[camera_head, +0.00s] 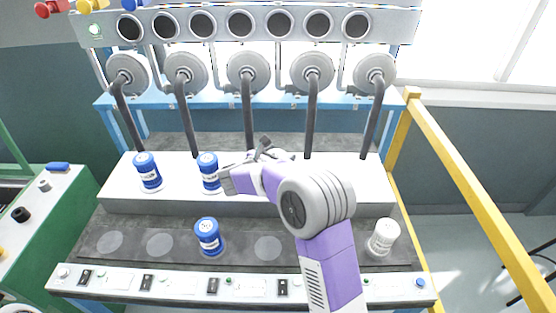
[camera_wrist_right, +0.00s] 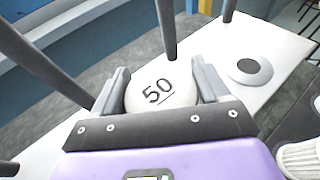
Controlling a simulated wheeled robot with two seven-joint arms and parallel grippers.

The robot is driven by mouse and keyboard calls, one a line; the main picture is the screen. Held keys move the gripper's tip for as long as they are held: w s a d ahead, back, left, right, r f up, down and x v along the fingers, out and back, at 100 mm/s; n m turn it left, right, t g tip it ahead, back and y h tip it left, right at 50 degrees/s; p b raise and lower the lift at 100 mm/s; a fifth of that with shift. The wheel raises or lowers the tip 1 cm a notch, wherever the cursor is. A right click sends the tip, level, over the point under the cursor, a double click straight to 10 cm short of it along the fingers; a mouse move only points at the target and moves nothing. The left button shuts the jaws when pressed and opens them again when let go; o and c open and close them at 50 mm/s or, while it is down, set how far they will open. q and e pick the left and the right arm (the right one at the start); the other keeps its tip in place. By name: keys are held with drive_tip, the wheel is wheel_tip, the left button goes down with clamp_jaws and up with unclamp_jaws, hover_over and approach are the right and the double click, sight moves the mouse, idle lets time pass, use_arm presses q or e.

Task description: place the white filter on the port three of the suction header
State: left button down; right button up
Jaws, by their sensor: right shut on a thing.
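My right gripper (camera_head: 262,152) is over the white ledge (camera_head: 345,178), in front of the foot of the middle pipe. In the right wrist view, its two fingers (camera_wrist_right: 162,80) are shut on the sides of a white filter (camera_wrist_right: 160,95) marked "50" on top. The gripper mostly hides this filter in the head view. The middle pipe's lower end shows just behind the filter, and I cannot tell whether they touch. The suction header (camera_head: 240,24) runs along the top with a row of round dark openings. My left gripper is not in view.
Two blue filters (camera_head: 147,172) (camera_head: 209,173) stand on the ledge to the left. Another blue filter (camera_head: 209,236) and a white filter (camera_head: 383,237) stand on the dark front strip. A ringed dark port (camera_wrist_right: 250,71) is bare. A yellow rail (camera_head: 470,185) is on the right.

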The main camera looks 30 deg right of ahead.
drive_tip(key=shift+w+f, duration=0.1)
drive_tip(key=shift+f, duration=0.45)
drive_tip(key=shift+f+b, duration=0.15)
drive_tip(key=shift+b, duration=0.15)
drive_tip(key=o, duration=1.2)
drive_tip(key=shift+c, duration=0.2)
drive_tip(key=shift+a+r+p, duration=0.15)
drive_tip(key=shift+r+p, duration=0.15)
drive_tip(key=shift+p, duration=0.05)
drive_tip(key=v, duration=1.1)
drive_tip(key=shift+s+a+p, duration=0.2)
drive_tip(key=shift+a+p, duration=0.15)
